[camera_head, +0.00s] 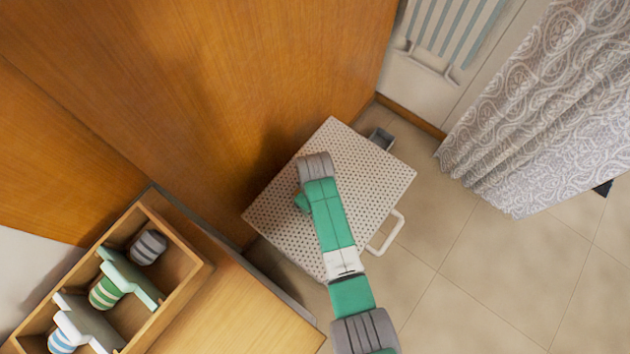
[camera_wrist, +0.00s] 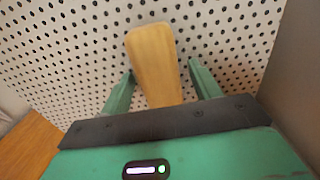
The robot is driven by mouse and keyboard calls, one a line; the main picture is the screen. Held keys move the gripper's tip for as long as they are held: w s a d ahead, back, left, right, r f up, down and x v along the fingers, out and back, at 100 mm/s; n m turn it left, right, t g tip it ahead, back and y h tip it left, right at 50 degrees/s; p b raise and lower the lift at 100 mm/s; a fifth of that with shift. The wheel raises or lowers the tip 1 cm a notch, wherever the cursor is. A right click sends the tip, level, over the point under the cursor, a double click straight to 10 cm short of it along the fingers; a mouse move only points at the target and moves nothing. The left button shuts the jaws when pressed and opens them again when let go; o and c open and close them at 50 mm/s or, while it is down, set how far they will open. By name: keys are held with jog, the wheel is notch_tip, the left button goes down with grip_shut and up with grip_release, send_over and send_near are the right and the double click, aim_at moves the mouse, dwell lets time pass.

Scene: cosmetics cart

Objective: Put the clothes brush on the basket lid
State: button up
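The basket lid (camera_head: 375,185) is a white, perforated square top on a basket with a side handle. Its dotted surface also fills most of the wrist view (camera_wrist: 60,60). The clothes brush (camera_wrist: 154,58) shows as a light wooden, rounded piece between my fingers, over the lid. It appears to rest on the lid, though its underside is hidden. My gripper (camera_wrist: 160,72) is open, with one finger on each side of the brush and a small gap on both sides. In the head view my arm hides the brush, and the fingertips do not show.
A wooden tray (camera_head: 198,278) with striped cups and green and white items sits on a wooden surface (camera_head: 245,312) at lower left. A wooden panel (camera_head: 200,90) stands behind the basket. A patterned curtain (camera_head: 560,110) hangs at right. Tiled floor lies clear at lower right.

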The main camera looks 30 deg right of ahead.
notch_tip(320, 180, up, 12)
jog(key=p, duration=0.4)
jog(key=shift+r+p, duration=0.15)
jog(key=shift+p, duration=0.15)
jog(key=w+a+r+m+t, duration=0.15)
jog(key=w+r+t, duration=0.3)
jog(key=r, duration=0.65)
jog(key=w+a+r+t+h, duration=0.1)
jog(key=w+a+r+t, duration=0.3)
jog(key=r, duration=0.7)
jog(key=w+a+r+m+t, duration=0.15)
jog(key=w+r+t, duration=0.3)
jog(key=r, duration=0.65)
jog(key=s+a+r+t, duration=0.2)
jog(key=r+t, duration=0.1)
jog(key=r, duration=0.6)
jog(key=s+a+r+t, duration=0.2)
jog(key=s+r+t, duration=0.1)
jog(key=r, duration=0.5)
jog(key=s+a+r+m+t, duration=0.1)
jog(key=s+r+t, duration=0.2)
jog(key=s+r, duration=0.3)
jog(key=s+a+r+m+t+y, duration=0.1)
jog(key=s+a+r+t, duration=0.1)
jog(key=s+r, duration=0.4)
notch_tip(320, 180, up, 4)
jog(key=shift+s+a+f+t, duration=0.1)
jog(key=shift+s+a+t, duration=0.05)
jog(key=shift+s+t, duration=0.3)
